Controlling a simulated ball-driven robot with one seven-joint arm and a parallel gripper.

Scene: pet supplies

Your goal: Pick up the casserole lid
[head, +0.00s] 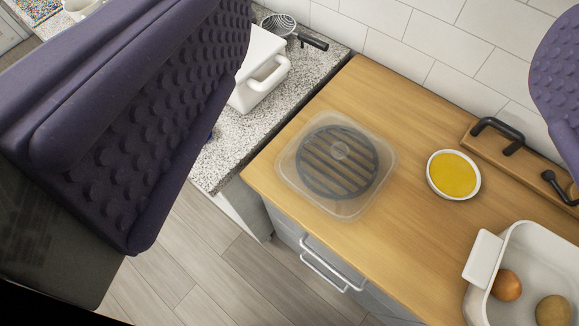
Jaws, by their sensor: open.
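The casserole lid (376,176) looks like a clear, frosted, rounded square with a small round knob at its centre. It lies flat on the wooden counter. A dark round slatted trivet (318,172) shows through it, seemingly beneath it. My gripper (385,110) is open, with one purple studded finger large at the left and the other at the upper right edge. The lid shows between the fingers, apart from both, and nothing is held. A white casserole dish (482,259) with a side handle stands uncovered at the lower right, holding two brownish round items; its right part is cut off.
A white bowl of yellow contents (454,175) stands right of the lid. A wooden board (481,145) with black handles lies by the tiled wall. A white handled box (258,100) and a strainer (279,24) stand on the speckled counter. Bare wood surrounds the lid.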

